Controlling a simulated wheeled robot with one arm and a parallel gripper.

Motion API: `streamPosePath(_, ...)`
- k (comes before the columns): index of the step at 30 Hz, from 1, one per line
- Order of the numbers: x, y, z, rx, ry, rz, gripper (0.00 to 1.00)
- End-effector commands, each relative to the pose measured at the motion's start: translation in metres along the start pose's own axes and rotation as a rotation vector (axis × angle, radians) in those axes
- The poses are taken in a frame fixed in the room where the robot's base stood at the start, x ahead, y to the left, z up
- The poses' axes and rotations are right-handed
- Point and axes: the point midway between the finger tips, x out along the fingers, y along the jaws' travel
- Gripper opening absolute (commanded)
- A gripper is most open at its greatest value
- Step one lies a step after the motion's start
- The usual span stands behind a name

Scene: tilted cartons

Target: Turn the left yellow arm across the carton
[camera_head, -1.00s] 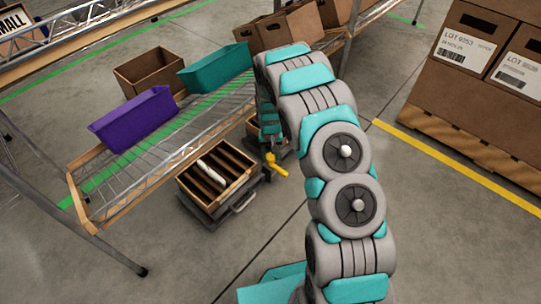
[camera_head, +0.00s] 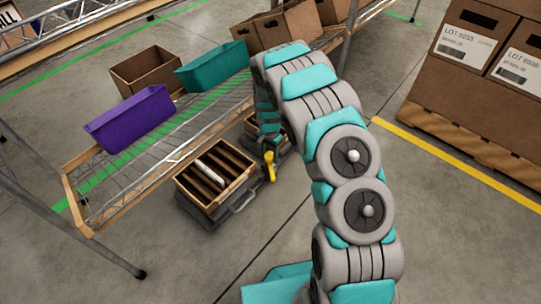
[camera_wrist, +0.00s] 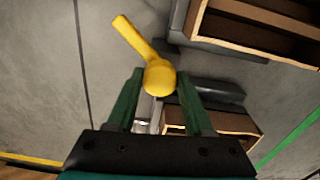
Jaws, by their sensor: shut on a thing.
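A yellow arm (camera_head: 270,168) shows just below my gripper in the head view, beside the right side of an open carton (camera_head: 247,192) with dark slots and a pale bar in it. In the wrist view the yellow arm (camera_wrist: 135,38) has a round knob end between my fingertips and reaches up and left, away from the cartons. My gripper (camera_wrist: 160,85) has its green fingers shut on that knob. In the head view my gripper is mostly hidden by my arm. Only one yellow arm is visible, and I cannot tell whether it is the left one.
The carton sits tilted on a dark grey stand (camera_head: 243,201) with a handle. Another carton (camera_head: 250,124) is partly hidden behind my arm. A wire rack (camera_head: 105,203) with purple (camera_head: 130,120) and teal (camera_head: 212,68) bins stands at left.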

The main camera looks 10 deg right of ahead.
Motion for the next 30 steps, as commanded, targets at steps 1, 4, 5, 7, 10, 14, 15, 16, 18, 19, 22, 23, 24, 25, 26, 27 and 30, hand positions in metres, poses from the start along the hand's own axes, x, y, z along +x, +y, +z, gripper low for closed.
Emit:
streamPosePath(1,-0.0005,-0.0007,-0.0020,0.041,0.005,-0.003,0.00)
streamPosePath(4,-0.0006,-0.0009,-0.0021,0.135,0.005,-0.003,0.00)
streamPosePath(5,-0.0007,-0.0009,-0.0021,0.164,0.005,-0.004,0.00)
streamPosePath(7,-0.0008,-0.0009,-0.0021,0.231,0.005,-0.004,0.00)
streamPosePath(10,-0.0009,-0.0007,-0.0025,0.327,0.004,-0.004,0.00)
streamPosePath(14,-0.0011,-0.0005,-0.0026,0.450,0.004,-0.004,0.00)
streamPosePath(15,-0.0010,-0.0005,-0.0025,0.486,0.004,-0.004,0.00)
streamPosePath(16,-0.0011,-0.0005,-0.0024,0.514,0.003,-0.004,0.00)
streamPosePath(18,-0.0009,-0.0004,-0.0021,0.573,0.003,-0.004,0.00)
streamPosePath(19,-0.0010,-0.0004,-0.0021,0.597,0.003,-0.003,0.00)
streamPosePath(22,-0.0010,-0.0003,-0.0019,0.672,0.003,-0.003,0.00)
streamPosePath(23,-0.0010,-0.0002,-0.0018,0.693,0.003,-0.003,0.00)
streamPosePath(24,-0.0010,-0.0001,-0.0017,0.719,0.003,-0.002,0.00)
streamPosePath(25,-0.0010,-0.0002,-0.0017,0.738,0.002,-0.003,0.00)
streamPosePath(26,-0.0010,-0.0001,-0.0017,0.755,0.002,-0.003,0.00)
streamPosePath(27,-0.0010,-0.0001,-0.0017,0.777,0.002,-0.003,0.00)
streamPosePath(30,-0.0011,0.0001,-0.0017,0.822,0.001,-0.002,0.00)
